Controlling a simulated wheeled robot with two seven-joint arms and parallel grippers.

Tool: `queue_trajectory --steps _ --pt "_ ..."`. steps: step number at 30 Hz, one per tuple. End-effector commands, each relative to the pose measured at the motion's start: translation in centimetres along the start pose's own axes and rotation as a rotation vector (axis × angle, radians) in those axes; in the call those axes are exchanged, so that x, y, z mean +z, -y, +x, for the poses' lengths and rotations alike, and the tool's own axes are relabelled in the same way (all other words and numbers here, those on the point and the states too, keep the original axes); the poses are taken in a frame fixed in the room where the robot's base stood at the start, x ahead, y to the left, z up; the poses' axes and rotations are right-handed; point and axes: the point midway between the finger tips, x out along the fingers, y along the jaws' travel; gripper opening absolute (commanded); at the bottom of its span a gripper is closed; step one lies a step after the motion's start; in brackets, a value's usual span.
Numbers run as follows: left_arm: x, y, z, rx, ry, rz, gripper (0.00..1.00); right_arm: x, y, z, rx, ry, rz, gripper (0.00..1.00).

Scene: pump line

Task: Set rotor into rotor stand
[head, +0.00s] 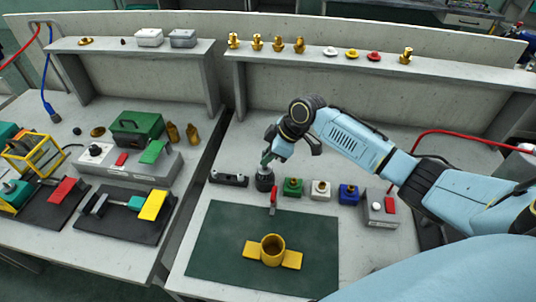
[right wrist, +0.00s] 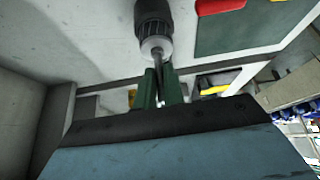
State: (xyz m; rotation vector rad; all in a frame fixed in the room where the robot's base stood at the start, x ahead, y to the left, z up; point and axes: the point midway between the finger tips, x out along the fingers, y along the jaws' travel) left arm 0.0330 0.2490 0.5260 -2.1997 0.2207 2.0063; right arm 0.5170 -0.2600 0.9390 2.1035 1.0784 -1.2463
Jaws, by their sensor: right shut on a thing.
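A dark, ribbed cylinder with a silver end and a thin shaft, which looks like the rotor (head: 265,180), is upright below my right gripper (head: 267,158). In the right wrist view, the rotor (right wrist: 154,25) is beyond the fingertips. The green fingers of my right gripper (right wrist: 160,80) are shut on its shaft. I cannot tell whether its lower end touches the table. A dark, low holder (head: 228,179) lies just left of it; I cannot tell whether this is the rotor stand. My left gripper is not in view.
A red-handled item (head: 273,200) is close in front of the rotor. A yellow housing (head: 272,250) sits on the green mat (head: 215,245).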

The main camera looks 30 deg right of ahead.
Motion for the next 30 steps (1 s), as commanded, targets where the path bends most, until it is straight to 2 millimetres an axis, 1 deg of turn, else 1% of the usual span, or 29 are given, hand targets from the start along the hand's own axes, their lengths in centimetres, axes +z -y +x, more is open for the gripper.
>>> queue_trajectory --steps 7,8,12,13,18,19,22,30 --pt "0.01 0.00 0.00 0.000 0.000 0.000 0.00 -0.11 -0.05 -0.04 0.002 -0.003 -0.001 0.00" --pt "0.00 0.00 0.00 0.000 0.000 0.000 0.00 -0.11 -0.05 -0.05 0.002 -0.003 -0.001 0.14" --pt "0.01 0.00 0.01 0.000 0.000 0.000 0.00 -0.08 -0.03 -0.02 0.001 -0.002 -0.001 0.32" --pt "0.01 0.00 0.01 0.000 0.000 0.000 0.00 -0.07 -0.03 -0.02 0.001 -0.002 -0.001 0.36" --pt "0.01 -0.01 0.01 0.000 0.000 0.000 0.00 -0.02 -0.01 0.01 0.001 -0.001 -0.001 0.36" --pt "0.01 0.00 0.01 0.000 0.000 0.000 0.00 0.11 0.05 0.11 -0.001 0.002 0.000 0.37" --pt "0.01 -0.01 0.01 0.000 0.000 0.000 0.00 0.11 0.04 0.10 -0.001 0.002 0.000 0.50" --pt "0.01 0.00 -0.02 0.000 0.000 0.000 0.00 0.02 0.01 0.02 0.000 0.000 0.000 0.50"
